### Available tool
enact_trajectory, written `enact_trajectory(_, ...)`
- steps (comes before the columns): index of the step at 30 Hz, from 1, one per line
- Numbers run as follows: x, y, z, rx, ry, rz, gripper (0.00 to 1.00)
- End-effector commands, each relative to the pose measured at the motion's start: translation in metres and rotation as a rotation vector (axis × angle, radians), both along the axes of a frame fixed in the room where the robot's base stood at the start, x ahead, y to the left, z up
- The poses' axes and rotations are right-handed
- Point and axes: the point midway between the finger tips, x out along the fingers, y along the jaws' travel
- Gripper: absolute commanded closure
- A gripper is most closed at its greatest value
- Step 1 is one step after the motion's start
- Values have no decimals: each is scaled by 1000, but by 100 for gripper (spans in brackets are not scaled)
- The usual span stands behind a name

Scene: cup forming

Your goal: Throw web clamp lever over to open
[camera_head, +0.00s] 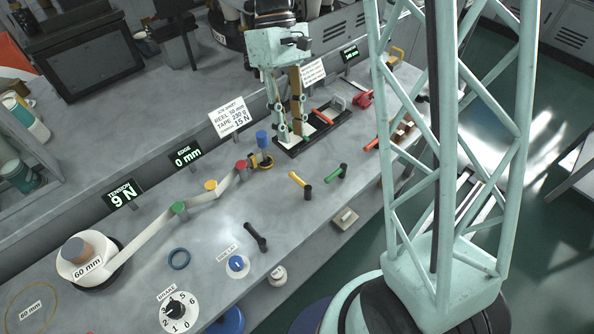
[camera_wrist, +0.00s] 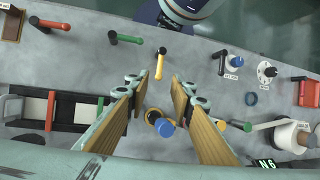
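I cannot tell for sure which handle is the web clamp lever. A yellow lever with a black end (camera_head: 300,184) lies on the bench, and it also shows in the wrist view (camera_wrist: 159,66). A green lever (camera_head: 337,171) and a black lever (camera_head: 255,237) lie either side of it. The pale web (camera_head: 145,234) runs from the reel (camera_head: 84,257) past green, yellow and red posts toward a blue-topped post in a yellow ring (camera_head: 262,160). My gripper (camera_head: 290,132) is above the bench behind the levers. In the wrist view (camera_wrist: 156,92) its fingers are apart and empty, with the blue top (camera_wrist: 165,127) visible between them.
A black fixture with red and white parts (camera_head: 312,132) stands under and beside my gripper. A dial (camera_head: 179,312), a blue knob (camera_head: 237,264) and a blue ring (camera_head: 179,259) are near the front edge. Displays read tension 9 N (camera_head: 122,194) and edge 0 mm (camera_head: 186,156).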

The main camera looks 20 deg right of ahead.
Motion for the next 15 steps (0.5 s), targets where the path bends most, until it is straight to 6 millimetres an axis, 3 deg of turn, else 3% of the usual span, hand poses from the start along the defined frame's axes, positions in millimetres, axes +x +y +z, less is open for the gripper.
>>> enact_trajectory(15, -27, 3, -58, 1, 1, 0, 78)
